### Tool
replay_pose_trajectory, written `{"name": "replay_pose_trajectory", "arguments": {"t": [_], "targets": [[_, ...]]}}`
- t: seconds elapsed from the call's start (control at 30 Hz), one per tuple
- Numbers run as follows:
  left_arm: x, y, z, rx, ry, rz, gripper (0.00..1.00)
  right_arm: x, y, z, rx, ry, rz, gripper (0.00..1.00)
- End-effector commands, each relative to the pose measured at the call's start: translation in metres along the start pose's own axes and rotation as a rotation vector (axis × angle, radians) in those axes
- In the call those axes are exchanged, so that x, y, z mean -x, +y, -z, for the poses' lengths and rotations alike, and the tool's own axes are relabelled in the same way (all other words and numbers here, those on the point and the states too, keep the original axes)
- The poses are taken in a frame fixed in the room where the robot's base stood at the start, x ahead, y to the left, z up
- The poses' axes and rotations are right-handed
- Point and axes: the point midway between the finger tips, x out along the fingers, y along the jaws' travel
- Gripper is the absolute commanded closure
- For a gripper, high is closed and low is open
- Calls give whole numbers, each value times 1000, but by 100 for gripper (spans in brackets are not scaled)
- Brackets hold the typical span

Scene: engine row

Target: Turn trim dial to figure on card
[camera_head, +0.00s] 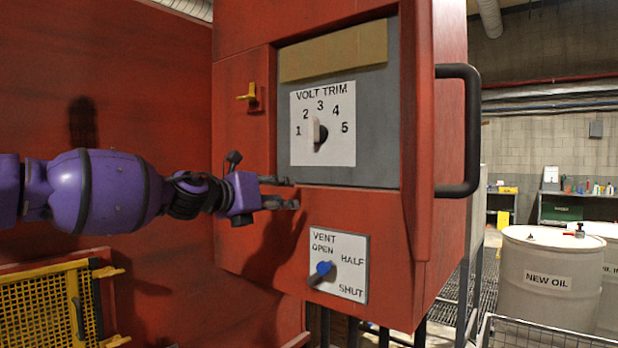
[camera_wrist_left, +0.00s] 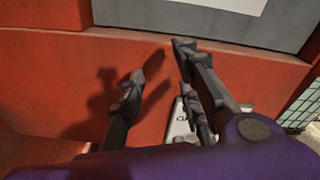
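The trim dial (camera_head: 316,131) is a pale knob on the white VOLT TRIM plate (camera_head: 341,149), numbered 1 to 5, on the cabinet's grey panel. It stands roughly upright, near 3; its exact setting is hard to tell. A tan strip (camera_head: 333,52) above it shows no readable figure, and I see no card with a figure. My left gripper (camera_head: 293,192) is open and empty, below and left of the dial, in front of the red cabinet face. In the left wrist view its fingers (camera_wrist_left: 158,67) are apart with nothing between them. My right gripper is not in view.
Below the left gripper is a VENT plate (camera_head: 352,286) with a blue-tipped knob (camera_head: 322,271). A yellow toggle (camera_head: 248,95) sits upper left of the gripper. A black handle (camera_head: 473,130) sticks out on the cabinet's right. Oil drums (camera_head: 552,305) stand at right; a yellow grille is lower left.

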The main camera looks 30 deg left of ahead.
Motion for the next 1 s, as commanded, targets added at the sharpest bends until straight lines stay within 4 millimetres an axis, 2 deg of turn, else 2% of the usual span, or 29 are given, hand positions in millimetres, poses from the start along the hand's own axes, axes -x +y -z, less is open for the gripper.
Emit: {"name": "replay_pose_trajectory", "arguments": {"t": [0.03,0.1,0.2,0.3,0.47,0.73,1.0], "targets": [[8,-23,-34,-90,-26,6,69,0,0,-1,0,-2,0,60],[18,-48,-70,-188,-56,8,69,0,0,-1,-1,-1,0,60],[30,-74,-102,-281,-84,10,69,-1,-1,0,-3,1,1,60],[36,-88,-118,-330,-98,9,69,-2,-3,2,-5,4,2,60],[22,-90,-120,-345,-99,6,69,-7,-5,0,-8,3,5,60],[-19,-90,-122,-342,-97,6,69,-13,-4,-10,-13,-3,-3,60],[-38,-93,-129,-342,-103,8,69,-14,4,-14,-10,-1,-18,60]]}}
